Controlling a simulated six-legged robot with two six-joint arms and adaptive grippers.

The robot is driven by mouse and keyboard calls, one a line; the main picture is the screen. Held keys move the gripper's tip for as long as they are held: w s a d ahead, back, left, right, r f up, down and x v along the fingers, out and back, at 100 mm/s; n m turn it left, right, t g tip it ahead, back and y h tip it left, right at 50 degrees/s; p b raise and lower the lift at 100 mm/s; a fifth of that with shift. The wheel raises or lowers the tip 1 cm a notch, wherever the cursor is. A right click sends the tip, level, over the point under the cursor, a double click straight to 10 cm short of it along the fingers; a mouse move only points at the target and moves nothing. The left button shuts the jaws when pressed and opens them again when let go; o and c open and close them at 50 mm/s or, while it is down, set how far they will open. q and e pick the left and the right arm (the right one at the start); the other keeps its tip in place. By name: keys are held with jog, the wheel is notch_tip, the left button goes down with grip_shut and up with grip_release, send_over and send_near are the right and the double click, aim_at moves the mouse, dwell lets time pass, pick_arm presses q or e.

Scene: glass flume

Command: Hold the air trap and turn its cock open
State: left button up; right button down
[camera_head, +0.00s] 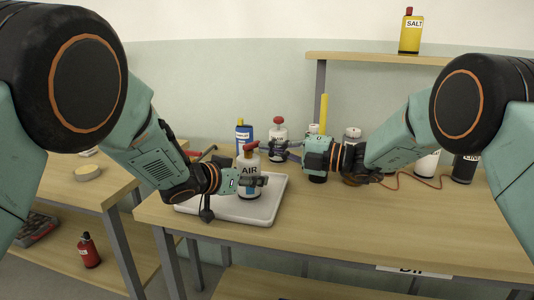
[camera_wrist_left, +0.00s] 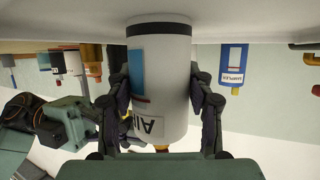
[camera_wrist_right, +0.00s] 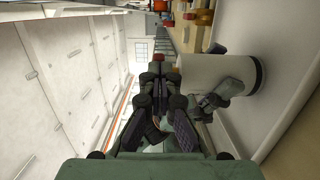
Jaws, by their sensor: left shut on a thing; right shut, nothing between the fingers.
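The air trap (camera_head: 249,168) is a white bottle labelled AIR with a red cock (camera_head: 250,147) on top. It stands upright on a white tray (camera_head: 262,215). My left gripper (camera_head: 252,181) is shut around its body; in the left wrist view the trap (camera_wrist_left: 165,65) appears upside down between the fingers. My right gripper (camera_head: 276,151) is shut and empty, to the right of the cock. In the right wrist view the shut fingers (camera_wrist_right: 158,75) point past the trap (camera_wrist_right: 225,70), with a small red part just beyond their tips. I cannot tell whether they touch the cock.
A blue-labelled bottle (camera_head: 243,133) and a red-capped white bottle (camera_head: 278,128) stand behind the trap. A yellow SALT bottle (camera_head: 410,35) is on the shelf (camera_head: 375,58). The table front (camera_head: 330,225) is clear.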

jog(key=shift+w+a, duration=0.25)
jog(key=shift+w, duration=1.2)
